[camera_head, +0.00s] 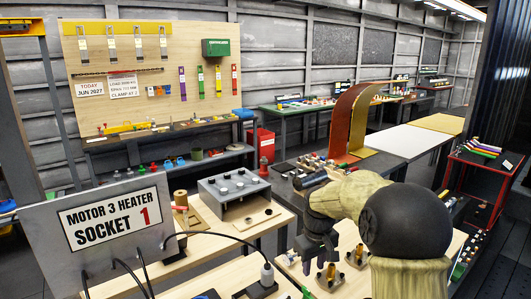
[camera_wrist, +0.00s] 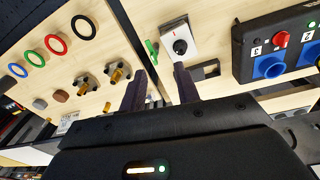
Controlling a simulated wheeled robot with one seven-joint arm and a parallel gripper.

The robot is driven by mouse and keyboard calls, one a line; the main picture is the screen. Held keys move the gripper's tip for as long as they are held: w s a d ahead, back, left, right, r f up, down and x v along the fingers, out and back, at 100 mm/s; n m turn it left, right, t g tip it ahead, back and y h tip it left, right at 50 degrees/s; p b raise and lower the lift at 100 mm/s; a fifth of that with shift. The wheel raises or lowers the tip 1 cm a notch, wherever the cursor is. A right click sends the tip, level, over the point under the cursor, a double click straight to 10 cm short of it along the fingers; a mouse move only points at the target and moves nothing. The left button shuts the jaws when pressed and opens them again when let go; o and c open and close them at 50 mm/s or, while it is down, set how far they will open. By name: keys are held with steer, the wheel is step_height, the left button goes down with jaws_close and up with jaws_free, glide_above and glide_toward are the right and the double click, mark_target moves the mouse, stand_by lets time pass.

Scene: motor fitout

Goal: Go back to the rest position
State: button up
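My gripper (camera_head: 318,262) is at the lower middle of the head view, low over the light wooden bench top, at the end of my bent arm. In the wrist view my gripper (camera_wrist: 160,78) shows two dark fingers standing apart with bare board between them. Nothing is held. Neither appears to be gripped.
Brass fittings (camera_head: 330,276) stand on the board close to my gripper. A grey box with knobs (camera_head: 234,190) and a sign panel (camera_head: 112,222) with black cables stand to the left. A black box with blue sockets (camera_wrist: 268,67) is at right in the wrist view.

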steer(key=s+d+f+m+t, duration=0.1)
steer(key=s+m, duration=0.1)
steer(key=s, duration=0.9)
steer(key=s+d+f+m, duration=0.1)
steer(key=s+f+m, duration=0.1)
steer(key=s, duration=0.8)
steer(key=shift+s+f+m+t, duration=0.25)
steer(key=shift+s+m+t, duration=0.15)
steer(key=shift+m, duration=0.3)
